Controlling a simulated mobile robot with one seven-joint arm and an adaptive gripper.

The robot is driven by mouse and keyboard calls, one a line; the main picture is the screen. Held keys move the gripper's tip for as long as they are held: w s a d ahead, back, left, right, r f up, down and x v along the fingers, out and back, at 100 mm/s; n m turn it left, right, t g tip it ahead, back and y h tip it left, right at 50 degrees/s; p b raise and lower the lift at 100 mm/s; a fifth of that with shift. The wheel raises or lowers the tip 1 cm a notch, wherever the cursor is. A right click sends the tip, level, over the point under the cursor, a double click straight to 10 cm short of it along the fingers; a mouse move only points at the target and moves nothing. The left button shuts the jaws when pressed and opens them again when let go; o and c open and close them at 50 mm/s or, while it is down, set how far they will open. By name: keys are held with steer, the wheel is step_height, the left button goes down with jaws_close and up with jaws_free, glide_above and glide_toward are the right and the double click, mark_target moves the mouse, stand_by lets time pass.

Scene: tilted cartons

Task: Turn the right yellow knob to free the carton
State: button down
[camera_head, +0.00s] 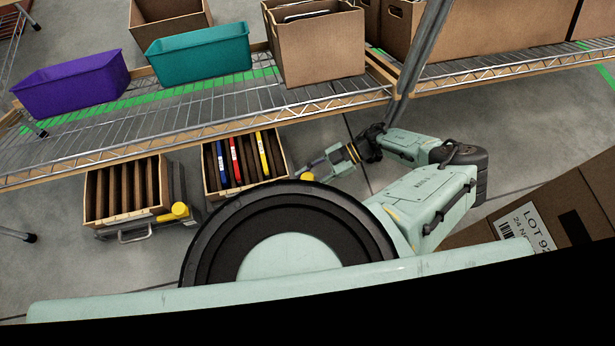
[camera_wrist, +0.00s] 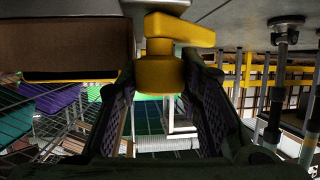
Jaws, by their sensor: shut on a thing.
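The right yellow knob (camera_wrist: 160,72) fills the upper middle of the wrist view, with its lever arm pointing right. My gripper (camera_wrist: 160,92) has a finger on each side of the knob and is shut on it. That carton holds upright binders, including blue, red and yellow ones. The left carton (camera_head: 90,204), with brown dividers, stands in a grey holder with its own yellow knob (camera_head: 181,211).
A wire shelf (camera_head: 200,115) runs above the floor cartons and carries a purple bin (camera_head: 70,85), a teal bin (camera_head: 200,54) and a brown box (camera_head: 320,50). A metal post (camera_head: 415,65) rises near my arm. A labelled carton (camera_head: 570,215) is at the right.

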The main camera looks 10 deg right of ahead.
steer(key=c, duration=1.1)
jaws_free()
steer(key=shift+r, duration=0.1)
step_height(320, 180, up, 10)
steer(key=shift+f, duration=0.1)
